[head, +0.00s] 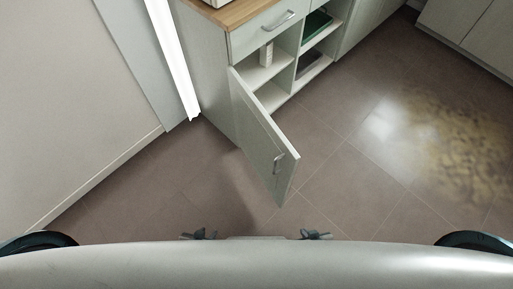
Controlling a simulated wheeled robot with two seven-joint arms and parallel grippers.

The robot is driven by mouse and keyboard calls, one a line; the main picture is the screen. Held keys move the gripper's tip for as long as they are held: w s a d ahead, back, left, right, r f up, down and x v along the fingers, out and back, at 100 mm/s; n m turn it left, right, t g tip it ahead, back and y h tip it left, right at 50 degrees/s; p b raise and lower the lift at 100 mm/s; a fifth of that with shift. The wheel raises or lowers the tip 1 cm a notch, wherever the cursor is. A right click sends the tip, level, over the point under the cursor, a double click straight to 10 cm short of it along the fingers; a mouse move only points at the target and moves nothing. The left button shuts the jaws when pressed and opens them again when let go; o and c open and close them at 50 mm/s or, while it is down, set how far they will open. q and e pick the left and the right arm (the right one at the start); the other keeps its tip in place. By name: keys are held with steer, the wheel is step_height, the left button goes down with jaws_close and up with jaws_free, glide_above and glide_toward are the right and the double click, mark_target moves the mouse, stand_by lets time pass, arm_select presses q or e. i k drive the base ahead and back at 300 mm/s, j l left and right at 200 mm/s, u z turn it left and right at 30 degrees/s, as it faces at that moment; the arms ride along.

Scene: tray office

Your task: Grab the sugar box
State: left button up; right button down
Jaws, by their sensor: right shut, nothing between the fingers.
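A small, pale upright box (266,54) stands on the upper shelf of the open cabinet, at the top middle of the head view. It may be the sugar box, but its label is too small to read. My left gripper (199,235) and my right gripper (316,235) show only as small dark tips above the edge of my body at the bottom. Both are far from the cabinet. The right one is shut and empty. The left one is too small to tell whether it is open or shut.
The cabinet door (265,140) with a metal handle hangs open, jutting toward me. A closed drawer (268,28) sits above the shelf. A green item (316,25) and a dark item (309,63) lie in the right compartments. A wall is on the left. The tiled floor on the right is free.

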mark_target(266, 50)
steer(key=i+l+u, duration=0.1)
steer(key=l+u, duration=0.2)
steer(key=l, duration=0.2)
steer(key=l+u, duration=0.3)
steer(key=l, duration=0.15)
steer(key=l+u, duration=0.3)
steer(key=l, duration=0.25)
steer(key=l+u, duration=0.35)
steer(key=l, duration=0.15)
steer(key=k+l+u, duration=0.1)
steer(key=l+u, duration=0.2)
steer(key=l, duration=0.2)
steer(key=k+l+u, duration=0.15)
steer(key=l+u, duration=0.15)
steer(key=l, duration=0.15)
steer(key=k+l+u, duration=0.3)
steer(key=l, duration=0.15)
steer(key=k+l+u, duration=0.15)
steer(key=l+u, duration=0.15)
steer(key=l, duration=0.1)
